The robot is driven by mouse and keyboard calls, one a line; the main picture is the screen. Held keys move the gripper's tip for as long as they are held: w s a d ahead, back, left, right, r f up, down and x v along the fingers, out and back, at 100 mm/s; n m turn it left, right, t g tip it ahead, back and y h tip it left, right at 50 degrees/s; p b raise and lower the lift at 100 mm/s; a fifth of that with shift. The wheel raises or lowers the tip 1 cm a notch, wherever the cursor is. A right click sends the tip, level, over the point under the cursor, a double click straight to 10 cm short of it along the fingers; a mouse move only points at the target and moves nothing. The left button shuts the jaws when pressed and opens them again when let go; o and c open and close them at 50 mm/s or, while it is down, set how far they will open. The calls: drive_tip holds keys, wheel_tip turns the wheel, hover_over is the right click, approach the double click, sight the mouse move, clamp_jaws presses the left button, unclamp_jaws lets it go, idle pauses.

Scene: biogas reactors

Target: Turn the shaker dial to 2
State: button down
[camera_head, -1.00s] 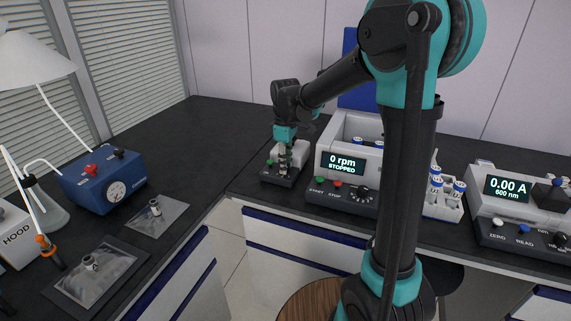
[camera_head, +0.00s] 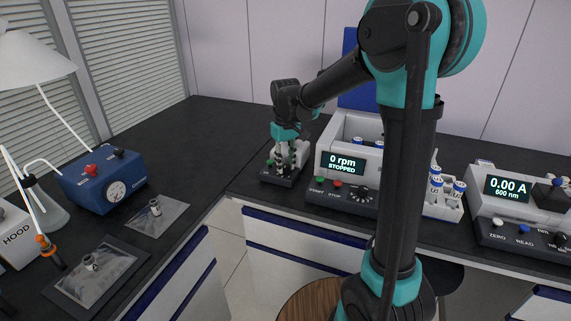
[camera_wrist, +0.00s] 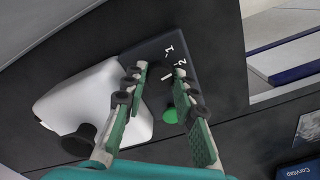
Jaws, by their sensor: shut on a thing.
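The small shaker (camera_head: 270,174) stands on the bench left of the 0 rpm machine. In the wrist view its body (camera_wrist: 75,102) is white, with a black cup (camera_wrist: 78,140), a dark front panel (camera_wrist: 182,52) and a green button (camera_wrist: 170,115). White marks, including a 2, show on the panel. The dark dial (camera_wrist: 161,84) sits between my fingertips, hard to make out against the panel, with a short white line near it. My gripper (camera_wrist: 161,76) is shut on the dial, pointing down at the panel; it also shows in the head view (camera_head: 287,166).
The 0 rpm STOPPED machine (camera_head: 346,190) stands close to the right of my gripper. A tube rack (camera_head: 440,207) and a 0.00 A meter (camera_head: 515,210) stand farther right. A blue pump box (camera_head: 100,182) is on the left bench. Bench behind the shaker is clear.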

sight(286, 166)
drive_tip(key=shift+m, duration=0.8)
drive_tip(key=c, duration=1.5)
unclamp_jaws()
wheel_tip(286, 166, up, 12)
